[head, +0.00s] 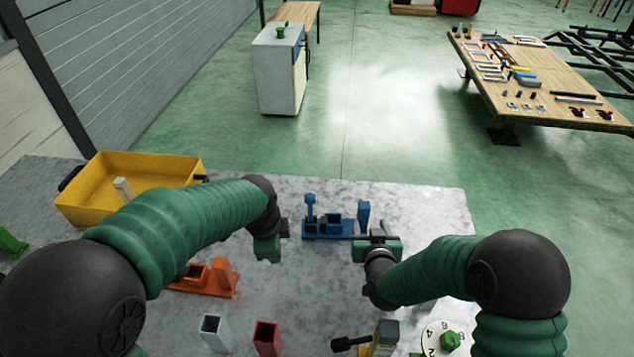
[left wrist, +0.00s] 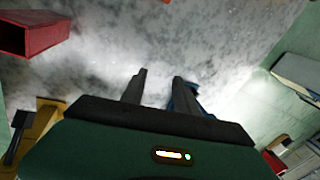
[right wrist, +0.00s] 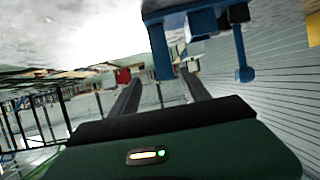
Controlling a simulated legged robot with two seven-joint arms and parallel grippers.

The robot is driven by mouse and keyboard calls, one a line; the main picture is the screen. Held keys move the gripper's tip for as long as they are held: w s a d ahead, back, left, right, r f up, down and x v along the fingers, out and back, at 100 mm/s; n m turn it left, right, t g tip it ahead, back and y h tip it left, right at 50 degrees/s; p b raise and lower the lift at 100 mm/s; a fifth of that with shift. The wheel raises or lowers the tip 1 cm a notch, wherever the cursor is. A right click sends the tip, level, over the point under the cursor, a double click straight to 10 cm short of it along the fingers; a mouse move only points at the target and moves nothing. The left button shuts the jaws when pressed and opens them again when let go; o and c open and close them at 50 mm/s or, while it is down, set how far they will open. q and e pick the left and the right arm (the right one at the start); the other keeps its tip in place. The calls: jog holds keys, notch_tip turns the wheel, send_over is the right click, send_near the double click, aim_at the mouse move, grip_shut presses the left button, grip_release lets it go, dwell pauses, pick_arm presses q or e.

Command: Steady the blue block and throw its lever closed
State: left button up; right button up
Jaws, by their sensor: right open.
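The blue block (head: 330,229) stands on the grey table in the head view. Its thin lever with a knob (head: 310,205) stands upright at its left end, and a flat blue post (head: 363,213) stands at its right end. My right gripper (head: 376,236) is open close to that post. In the right wrist view the post (right wrist: 160,48) lines up between the open fingers (right wrist: 160,82); contact cannot be told. The lever (right wrist: 240,50) shows farther right there. My left gripper (head: 268,252) is left of the block. Its fingers (left wrist: 160,80) are apart and empty, with some blue (left wrist: 188,100) behind one.
A yellow bin (head: 130,185) stands at the back left. An orange fixture (head: 212,278), a white tube (head: 213,333), a red tube (head: 267,338) and a numbered dial (head: 448,338) are nearer me. The table behind the blue block is clear.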

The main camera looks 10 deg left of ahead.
aim_at(363, 206)
jog(key=x, duration=1.1)
jog(key=shift+a, duration=0.35)
jog(key=shift+w, duration=0.3)
pick_arm(q)
jog(key=w+d+r+m, duration=0.3)
jog(key=w+m, duration=0.4)
jog(key=m, duration=0.3)
jog(key=w+d+r+m+t, duration=0.1)
jog(key=w+d+r+m, duration=0.2)
jog(key=w+r+m, duration=0.2)
jog(key=w+m, duration=0.2)
jog(key=m, duration=0.2)
jog(key=shift+d+r+m, duration=0.2)
jog(key=shift+d+m, duration=0.05)
jog(key=shift+m, duration=0.15)
pick_arm(e)
jog(key=shift+d, duration=0.1)
jog(key=shift+c, duration=0.7)
grip_shut()
